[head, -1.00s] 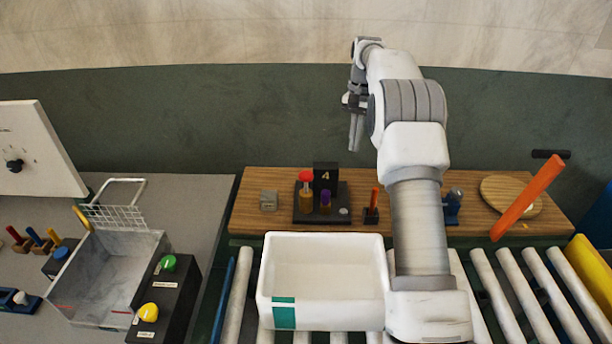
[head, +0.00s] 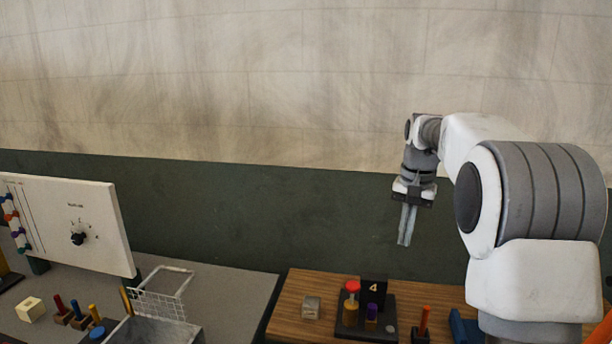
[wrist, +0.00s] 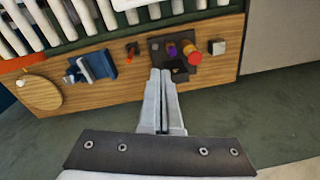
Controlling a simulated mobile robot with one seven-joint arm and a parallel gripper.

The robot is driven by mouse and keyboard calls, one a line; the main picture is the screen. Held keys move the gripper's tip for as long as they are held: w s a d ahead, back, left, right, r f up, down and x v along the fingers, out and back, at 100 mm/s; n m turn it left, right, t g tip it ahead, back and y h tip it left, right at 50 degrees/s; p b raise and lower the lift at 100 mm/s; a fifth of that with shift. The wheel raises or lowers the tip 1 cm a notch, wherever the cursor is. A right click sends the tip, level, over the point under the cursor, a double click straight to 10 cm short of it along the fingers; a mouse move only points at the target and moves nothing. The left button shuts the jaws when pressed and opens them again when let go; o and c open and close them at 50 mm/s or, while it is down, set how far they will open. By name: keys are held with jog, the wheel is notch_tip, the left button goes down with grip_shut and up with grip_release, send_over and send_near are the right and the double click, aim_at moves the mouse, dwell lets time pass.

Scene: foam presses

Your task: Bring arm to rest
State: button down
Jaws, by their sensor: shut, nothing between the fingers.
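My gripper (head: 404,240) hangs pointing down from my raised arm in the head view, in front of the dark green wall band. Its two fingers lie together and hold nothing. In the wrist view, my gripper (wrist: 161,74) shows with its fingers closed side by side, over the wooden bench's edge as seen by that camera. No object touches the fingers.
The wooden bench (head: 295,320) carries a grey block (head: 311,307) and a black stand (head: 390,330) with a red-topped and a purple piece. A wire basket (head: 160,302) and white dial panel (head: 95,225) stand left. The wrist view shows rollers (wrist: 62,18).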

jog(key=s+a+r+n+t, duration=0.2)
jog(key=s+a, duration=0.1)
jog(key=s, duration=0.9)
jog(key=s+a+r+n+t, duration=0.2)
jog(key=s+a+r, duration=0.1)
jog(key=s, duration=0.9)
jog(key=s+a+f+n, duration=0.1)
jog(key=s+f, duration=0.4)
jog(key=s, duration=0.2)
jog(key=shift+s+a+n+t, duration=0.2)
jog(key=shift+s+n+t, duration=0.1)
jog(key=shift+s+t, duration=0.1)
jog(key=shift+w, duration=0.1)
